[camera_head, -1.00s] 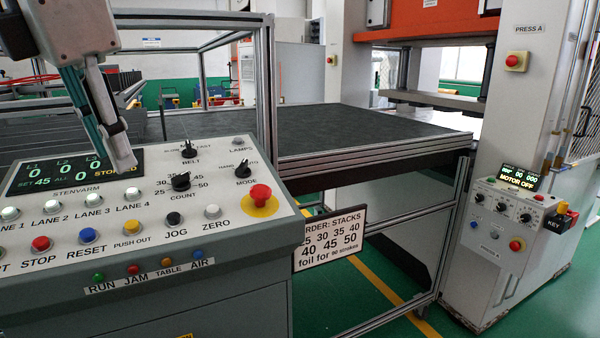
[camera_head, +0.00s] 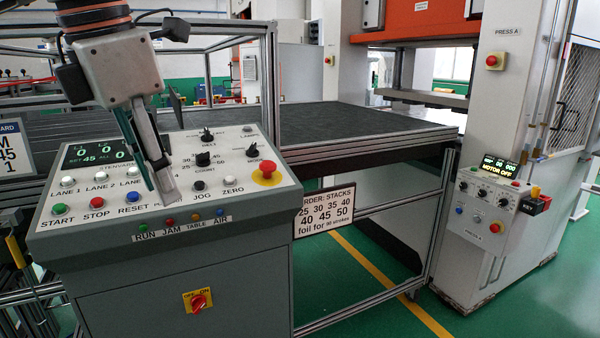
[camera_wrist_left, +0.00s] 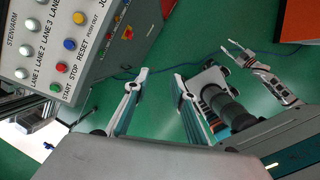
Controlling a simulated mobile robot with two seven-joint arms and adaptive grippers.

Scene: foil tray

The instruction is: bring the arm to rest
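My left gripper (camera_head: 160,193) hangs from the upper left in front of the control console (camera_head: 180,270), its fingers pointing down across the button panel. No object shows between its fingers. In the left wrist view the two fingers of my left gripper (camera_wrist_left: 161,76) stand apart over green floor, with the console at upper left. What looks like my right gripper (camera_wrist_left: 228,46) also shows there, small, its two thin fingers apart and empty. My right arm does not show in the head view.
The panel carries buttons, knobs and a red emergency stop (camera_head: 267,169). A dark table (camera_head: 350,122) lies behind it, with an order sign (camera_head: 323,211) below. The press control box (camera_head: 490,205) stands at right, reading MOTOR OFF. Green floor (camera_head: 370,315) is open in front.

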